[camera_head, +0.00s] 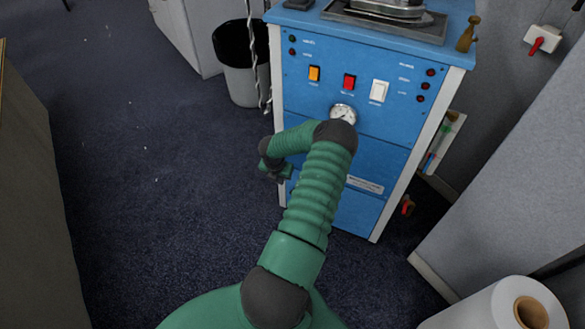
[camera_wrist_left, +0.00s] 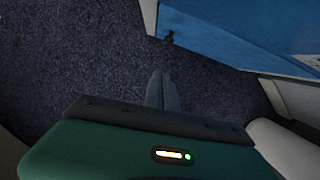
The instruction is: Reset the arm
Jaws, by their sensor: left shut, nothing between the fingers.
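My left arm, green with dark grey joints, reaches up from the bottom middle of the head view and bends left at its far end. My left gripper (camera_head: 280,175) is small and dark there, in front of the blue cabinet's left edge and partly hidden by my arm. In the left wrist view my left gripper's fingers (camera_wrist_left: 162,90) are together with nothing between them, over dark carpet. My right gripper is in neither view.
A blue cabinet (camera_head: 310,105) with switches and a gauge stands ahead. A paper roll (camera_head: 490,308) is at lower right. A grey-brown surface (camera_head: 35,210) lies at left.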

